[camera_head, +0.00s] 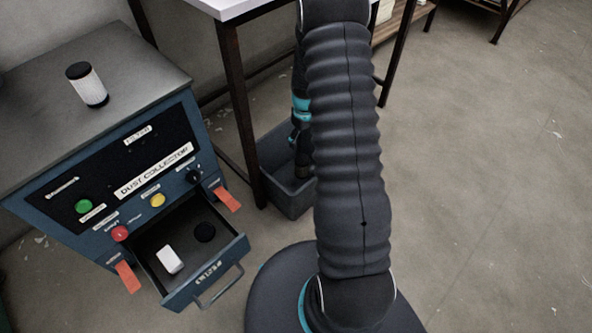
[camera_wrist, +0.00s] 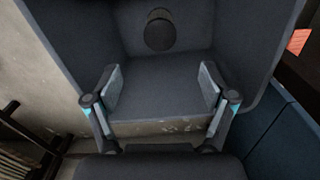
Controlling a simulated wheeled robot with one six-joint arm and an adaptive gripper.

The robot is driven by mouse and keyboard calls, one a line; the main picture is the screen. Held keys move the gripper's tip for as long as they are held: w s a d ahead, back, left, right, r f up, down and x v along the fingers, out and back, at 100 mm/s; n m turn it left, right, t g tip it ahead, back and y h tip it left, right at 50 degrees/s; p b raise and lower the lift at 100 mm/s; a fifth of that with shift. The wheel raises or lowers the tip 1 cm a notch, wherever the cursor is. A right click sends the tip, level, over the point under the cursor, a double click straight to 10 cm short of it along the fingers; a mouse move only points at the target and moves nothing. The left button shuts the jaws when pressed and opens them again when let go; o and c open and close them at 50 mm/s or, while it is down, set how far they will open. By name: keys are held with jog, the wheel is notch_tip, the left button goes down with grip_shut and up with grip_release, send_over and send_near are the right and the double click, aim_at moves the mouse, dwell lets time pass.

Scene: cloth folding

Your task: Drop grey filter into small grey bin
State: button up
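The small grey bin (camera_head: 284,200) stands on the floor beneath the white table, beside the blue machine. In the wrist view the bin's inside (camera_wrist: 75,25) surrounds the gripper's fingers. A dark grey cylindrical filter (camera_wrist: 158,30) is inside the bin, beyond the fingertips and apart from them. My gripper (camera_wrist: 160,86) is open, its two fingers wide apart with nothing between them.
A white filter with black ends (camera_head: 87,85) stands on the blue dust collector (camera_head: 60,198). A table leg (camera_head: 243,120) is close to the bin. Floor at right is clear.

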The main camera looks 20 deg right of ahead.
notch_tip(320, 180, up, 12)
dwell(0.7)
dwell(0.4)
jog(key=s+a+r+m+t, duration=0.1)
jog(key=s+a+r+t, duration=0.1)
jog(key=s+a+r, duration=0.6)
jog(key=s+a+r+m+t, duration=0.2)
jog(key=s+a+r, duration=0.6)
jog(key=s+r, duration=0.9)
jog(key=s+t+p, duration=0.1)
jog(key=s, duration=0.2)
jog(key=shift+a+r, duration=0.15)
jog(key=shift+r, duration=0.1)
jog(key=shift+a+r+t, duration=0.15)
jog(key=shift+r+t, duration=0.05)
jog(key=shift+t, duration=0.1)
jog(key=shift+c, duration=0.3)
